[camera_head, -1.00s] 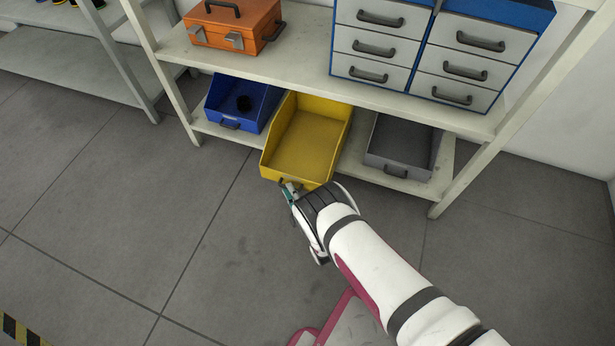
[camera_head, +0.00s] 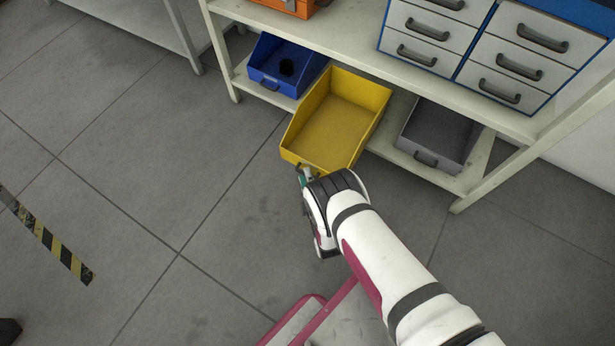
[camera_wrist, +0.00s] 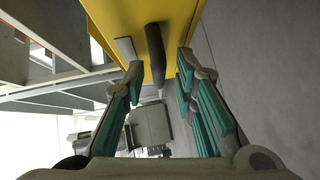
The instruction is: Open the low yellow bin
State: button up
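The yellow bin (camera_head: 335,122) is on the low shelf, with much of its length sticking out past the shelf's front edge. Its inside is visible and looks empty. My gripper (camera_head: 304,174) is at the bin's front face. In the wrist view, the bin's yellow front (camera_wrist: 186,18) fills the top, with its dark handle (camera_wrist: 154,48) standing out from it. My gripper's teal-padded fingers (camera_wrist: 161,70) are on either side of the handle, with visible gaps between it and both tips. In the head view my wrist hides the fingers and the handle in part.
A blue bin (camera_head: 272,74) stands left of the yellow one and a grey bin (camera_head: 418,147) right of it, on the same shelf (camera_head: 466,184). A drawer cabinet (camera_head: 437,38) and an orange toolbox (camera_head: 284,5) are above.

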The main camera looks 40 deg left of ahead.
jog(key=v, duration=1.2)
jog(key=shift+a, duration=0.1)
dwell(0.4)
